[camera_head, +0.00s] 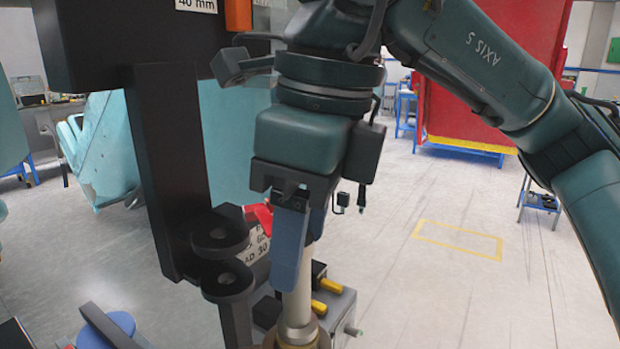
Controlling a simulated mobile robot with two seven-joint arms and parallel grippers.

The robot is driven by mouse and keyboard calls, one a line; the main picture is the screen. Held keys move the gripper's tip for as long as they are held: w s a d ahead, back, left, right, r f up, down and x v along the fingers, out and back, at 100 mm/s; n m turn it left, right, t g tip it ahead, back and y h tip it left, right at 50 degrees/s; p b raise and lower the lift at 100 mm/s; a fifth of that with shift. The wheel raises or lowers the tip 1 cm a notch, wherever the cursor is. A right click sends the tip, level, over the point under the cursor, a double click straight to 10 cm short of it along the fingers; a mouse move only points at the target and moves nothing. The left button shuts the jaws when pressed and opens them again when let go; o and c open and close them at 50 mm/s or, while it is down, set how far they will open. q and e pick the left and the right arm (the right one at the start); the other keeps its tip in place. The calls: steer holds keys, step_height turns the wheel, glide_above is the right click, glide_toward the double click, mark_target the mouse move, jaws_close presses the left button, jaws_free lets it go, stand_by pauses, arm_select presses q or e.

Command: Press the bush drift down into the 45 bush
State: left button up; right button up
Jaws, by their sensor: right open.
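My right gripper (300,275) comes down from above with its blue fingers pointing down. It is open, with its fingers beside the upper part of the bush drift. The drift is a pale metal rod (298,305), upright, with its upper part partly hidden by the near finger. Its wider foot stands at a brass-coloured ring (297,343), which may be the bush, at the bottom edge. I cannot tell how deep the drift sits. My left gripper is not in view.
A black upright bracket (168,170) with two round lugs (228,281) stands close left of my right gripper. A grey block with yellow-ended parts (335,305) lies just right of the drift. Open floor (460,270) spreads to the right.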

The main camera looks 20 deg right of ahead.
mark_target(297, 296)
steer(key=f, duration=0.5)
steer(key=shift+w+a+f, duration=0.3)
steer(key=shift+a+f, duration=0.05)
steer(key=shift+f, duration=0.05)
jaws_close()
